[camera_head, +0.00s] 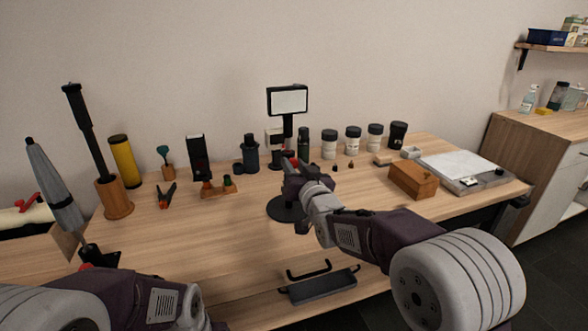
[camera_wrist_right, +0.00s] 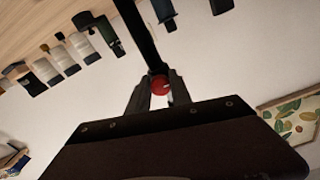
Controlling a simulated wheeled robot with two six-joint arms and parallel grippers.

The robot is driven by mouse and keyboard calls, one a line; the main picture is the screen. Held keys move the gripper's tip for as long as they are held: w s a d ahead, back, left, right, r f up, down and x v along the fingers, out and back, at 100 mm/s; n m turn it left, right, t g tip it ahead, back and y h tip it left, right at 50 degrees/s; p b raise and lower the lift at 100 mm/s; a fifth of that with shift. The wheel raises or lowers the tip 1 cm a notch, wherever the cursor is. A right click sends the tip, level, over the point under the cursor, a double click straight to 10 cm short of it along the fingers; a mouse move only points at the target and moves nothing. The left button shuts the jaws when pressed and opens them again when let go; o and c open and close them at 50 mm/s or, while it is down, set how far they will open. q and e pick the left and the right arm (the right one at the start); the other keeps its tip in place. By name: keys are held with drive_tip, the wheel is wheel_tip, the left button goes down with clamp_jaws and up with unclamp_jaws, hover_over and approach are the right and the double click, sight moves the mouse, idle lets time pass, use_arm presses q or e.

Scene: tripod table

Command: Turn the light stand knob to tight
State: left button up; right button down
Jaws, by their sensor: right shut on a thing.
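The light stand has a white rectangular lamp head (camera_head: 287,101) on a dark pole, with a round black base (camera_head: 285,208) on the table. Its red knob (camera_wrist_right: 159,85) sits on the pole between the fingers of my right gripper (camera_wrist_right: 158,92) in the wrist view. That gripper is shut on the knob. In the head view my right gripper (camera_head: 300,170) reaches the pole and hides part of it. My left arm comes in at the lower left, and its gripper fingers are not clearly visible.
The wooden table (camera_head: 240,240) has a black tray with handles (camera_head: 320,287) at its front edge. A wooden box (camera_head: 413,180) lies right of my right gripper. Jars and bottles line the back. A wooden holder (camera_head: 114,197) stands at the left.

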drive_tip(key=m+b, duration=0.1)
drive_tip(key=m, duration=0.3)
drive_tip(key=shift+f+m, duration=0.1)
drive_tip(key=shift+m, duration=0.2)
drive_tip(key=m+b, duration=0.1)
drive_tip(key=m, duration=0.2)
drive_tip(key=shift+m+b, duration=0.35)
drive_tip(key=shift+m, duration=0.05)
drive_tip(key=m+b, duration=0.1)
drive_tip(key=m, duration=0.3)
drive_tip(key=shift+m+b, duration=0.55)
drive_tip(key=shift+m, duration=1.25)
drive_tip(key=c, duration=1.1)
unclamp_jaws()
drive_tip(key=shift+c, duration=0.2)
drive_tip(key=shift+r, duration=0.2)
